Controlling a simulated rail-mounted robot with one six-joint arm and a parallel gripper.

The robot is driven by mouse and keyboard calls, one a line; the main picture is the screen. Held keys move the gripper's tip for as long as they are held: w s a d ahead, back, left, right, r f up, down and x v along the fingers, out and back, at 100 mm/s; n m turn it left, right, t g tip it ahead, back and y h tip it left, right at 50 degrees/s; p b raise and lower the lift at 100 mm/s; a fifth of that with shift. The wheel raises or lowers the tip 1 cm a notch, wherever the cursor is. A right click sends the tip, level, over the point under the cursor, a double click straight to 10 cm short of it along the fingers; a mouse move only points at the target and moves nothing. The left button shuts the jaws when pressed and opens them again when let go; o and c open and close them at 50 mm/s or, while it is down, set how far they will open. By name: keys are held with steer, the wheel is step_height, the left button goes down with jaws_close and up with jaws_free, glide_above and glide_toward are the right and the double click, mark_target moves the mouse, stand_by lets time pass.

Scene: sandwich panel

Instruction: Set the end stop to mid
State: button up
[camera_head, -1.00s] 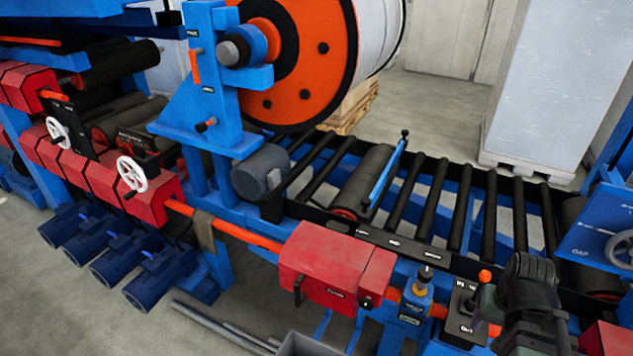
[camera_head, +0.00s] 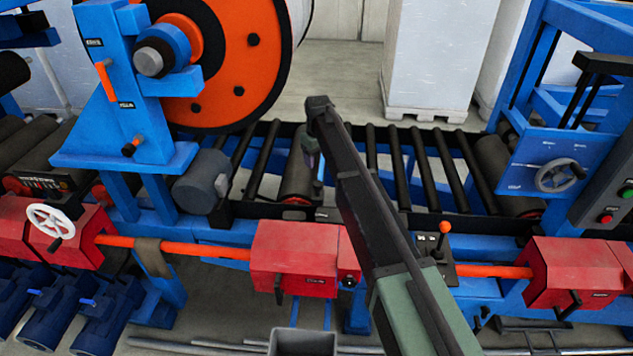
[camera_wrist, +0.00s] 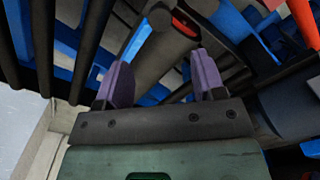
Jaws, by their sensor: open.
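The end stop is a blue bar across the roller conveyor. In the head view only a short blue piece of it (camera_head: 319,172) shows beside my arm, which hides the rest. In the wrist view its blue bar (camera_wrist: 139,40) runs down and left from a dark round knob (camera_wrist: 160,17) towards my left finger. My gripper (camera_wrist: 157,60) has two purple fingers spread apart, with nothing held between them. In the head view my gripper (camera_head: 309,160) is above the conveyor by the end stop, mostly hidden by my wrist. Contact cannot be told. The stop's position labels are hidden.
A large dark roller (camera_head: 296,178) lies beside the end stop. An orange-flanged reel (camera_head: 235,65) stands behind left. A red housing (camera_head: 293,260) and an orange-knobbed lever (camera_head: 444,230) are along the front. A handwheel panel (camera_head: 545,165) stands right.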

mark_target(318, 184)
step_height(318, 184, down, 11)
steer(key=b, duration=1)
steer(key=shift+b, duration=0.4)
steer(key=shift+s+r, duration=0.1)
steer(key=shift+c, duration=0.3)
jaws_close()
steer(key=shift+s+d, duration=0.1)
